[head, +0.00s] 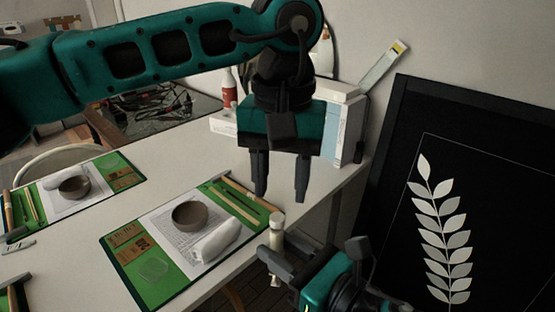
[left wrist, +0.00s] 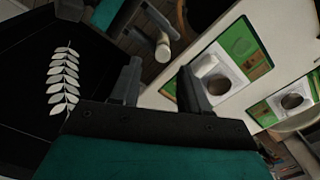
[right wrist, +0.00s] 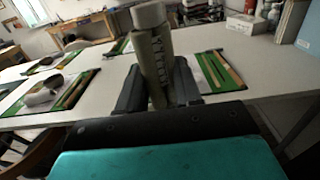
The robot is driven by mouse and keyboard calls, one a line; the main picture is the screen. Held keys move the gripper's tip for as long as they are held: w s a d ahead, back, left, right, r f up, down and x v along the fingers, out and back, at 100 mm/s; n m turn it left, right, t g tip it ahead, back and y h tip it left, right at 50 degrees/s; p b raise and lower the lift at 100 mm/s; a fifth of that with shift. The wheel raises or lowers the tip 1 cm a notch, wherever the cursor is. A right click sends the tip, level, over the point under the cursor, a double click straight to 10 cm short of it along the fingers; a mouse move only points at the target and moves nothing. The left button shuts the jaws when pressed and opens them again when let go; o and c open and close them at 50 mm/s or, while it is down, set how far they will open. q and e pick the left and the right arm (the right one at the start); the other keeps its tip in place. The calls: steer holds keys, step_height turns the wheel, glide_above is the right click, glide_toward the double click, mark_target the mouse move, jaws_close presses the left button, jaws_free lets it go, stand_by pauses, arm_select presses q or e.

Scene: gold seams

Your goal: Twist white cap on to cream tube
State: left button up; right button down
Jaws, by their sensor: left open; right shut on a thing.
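The cream tube (head: 277,238) stands roughly upright in my right gripper (head: 278,254), beyond the table's right edge. It also shows in the right wrist view (right wrist: 152,60), between the two fingers. The white cap (right wrist: 148,15) sits on the tube's top end there, and as a pale top in the head view (head: 277,217). How tightly it is seated I cannot tell. My left gripper (head: 280,198) is open and empty, pointing down just above the cap. In the left wrist view the capped end (left wrist: 163,50) lies beyond the open fingers, apart from them.
A green mat (head: 119,243) with a brown bowl (head: 190,213) and a white roll (head: 216,241) lies on the white table (head: 165,185). Boxes (head: 349,130) stand at the table's back. A black panel with a white leaf design (head: 444,230) leans at right.

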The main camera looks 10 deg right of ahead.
arm_select(q)
steer(key=n, duration=0.4)
steer(key=shift+r, duration=0.15)
steer(key=n, duration=0.3)
steer(key=shift+r+n, duration=0.15)
steer(key=shift+n, duration=0.25)
steer(key=n, duration=0.4)
steer(key=shift+r, duration=0.15)
steer(key=n, duration=0.3)
steer(key=shift+r+n, duration=0.15)
steer(key=shift+n, duration=0.15)
steer(key=n, duration=0.4)
steer(key=shift+r, duration=0.15)
steer(key=n, duration=0.4)
steer(key=shift+w+a+r, duration=0.1)
steer(key=shift+r, duration=0.1)
steer(key=n, duration=0.6)
steer(key=shift+w+a+r, duration=0.1)
steer(key=shift+w+r, duration=0.05)
steer(key=shift+r, duration=0.15)
